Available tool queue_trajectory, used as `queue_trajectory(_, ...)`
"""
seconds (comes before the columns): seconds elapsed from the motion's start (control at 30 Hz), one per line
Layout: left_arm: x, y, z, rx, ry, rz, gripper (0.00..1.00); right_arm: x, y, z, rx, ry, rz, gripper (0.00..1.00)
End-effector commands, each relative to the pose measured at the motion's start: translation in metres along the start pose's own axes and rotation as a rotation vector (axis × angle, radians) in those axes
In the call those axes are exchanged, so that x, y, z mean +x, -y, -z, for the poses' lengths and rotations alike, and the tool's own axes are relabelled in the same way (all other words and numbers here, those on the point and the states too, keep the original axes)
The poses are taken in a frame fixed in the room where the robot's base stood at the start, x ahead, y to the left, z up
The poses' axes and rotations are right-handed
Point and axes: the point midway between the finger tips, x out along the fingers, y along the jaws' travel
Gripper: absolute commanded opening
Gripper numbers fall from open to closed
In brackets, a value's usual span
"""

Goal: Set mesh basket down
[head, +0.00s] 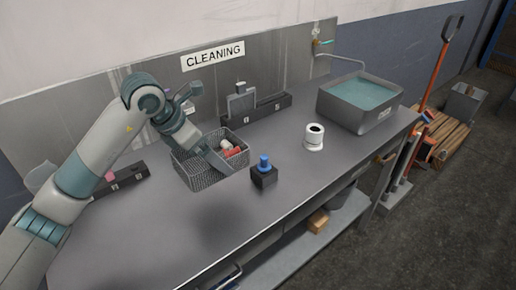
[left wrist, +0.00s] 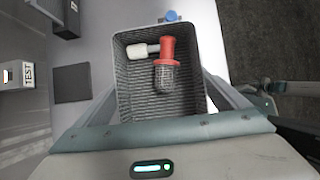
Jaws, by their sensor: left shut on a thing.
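The grey mesh basket (head: 189,172) is at the middle left of the bench in the head view. My left gripper (head: 208,150) reaches over it and is shut on it, with a finger along its near wall. In the left wrist view the basket (left wrist: 128,108) lies between the two fingers. Inside it are a red-topped part with a dark mesh body (left wrist: 166,72) and a white piece (left wrist: 140,51). I cannot tell whether the basket's base touches the bench. My right gripper is not in view.
A black block with a blue knob (head: 264,176) stands close to the basket's right. A white cylinder (head: 314,138) and a water-filled sink (head: 338,112) are farther right. Dark fixtures (head: 262,108) line the back. The bench front (head: 180,235) is clear.

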Motion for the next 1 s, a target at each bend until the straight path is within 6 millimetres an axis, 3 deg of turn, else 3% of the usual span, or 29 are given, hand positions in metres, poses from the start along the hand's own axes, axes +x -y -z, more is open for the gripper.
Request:
queue_trajectory(0.27,-0.001,0.0,0.002,0.0,0.001,0.0,0.64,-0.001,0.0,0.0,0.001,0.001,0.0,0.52)
queue_trajectory(0.47,-0.001,0.003,0.018,-0.001,0.0,0.001,0.64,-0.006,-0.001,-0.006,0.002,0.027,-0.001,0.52)
queue_trajectory(0.7,-0.001,0.01,0.057,-0.003,-0.003,0.001,0.64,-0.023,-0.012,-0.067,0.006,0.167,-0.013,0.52)
queue_trajectory(1.0,0.001,0.019,0.108,-0.002,-0.002,0.002,0.64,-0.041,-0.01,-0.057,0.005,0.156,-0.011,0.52)
